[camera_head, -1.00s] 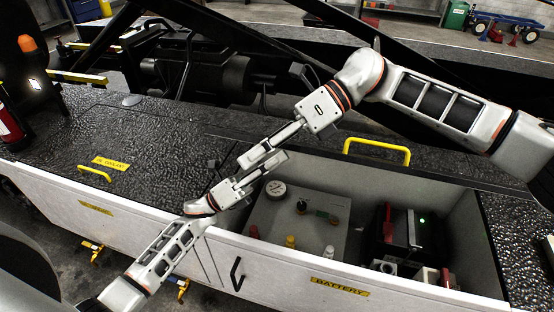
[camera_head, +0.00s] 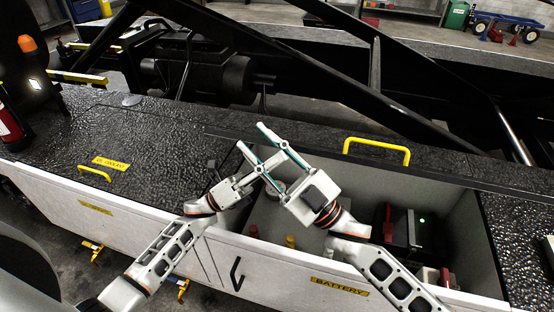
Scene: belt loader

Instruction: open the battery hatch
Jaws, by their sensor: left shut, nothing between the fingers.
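The battery compartment, with a white front wall (camera_head: 400,290) and a yellow BATTERY label (camera_head: 339,286), is uncovered at the top. A dark textured panel with a yellow bar handle (camera_head: 376,151) lies along its far edge. My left gripper (camera_head: 258,171) is shut and empty, above the compartment's left end. My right gripper (camera_head: 251,136) is open and empty, its two teal-lined fingers spread and pointing up-left. The grippers overlap in the picture; I cannot tell whether they touch. Neither is at the yellow handle. My arms hide part of the compartment's inside.
Inside are a black unit with a green light (camera_head: 421,220) and a yellow cap (camera_head: 290,241). To the left is a textured deck (camera_head: 150,140) with another yellow handle (camera_head: 95,174). Dark beams cross behind. A red extinguisher (camera_head: 10,130) stands far left.

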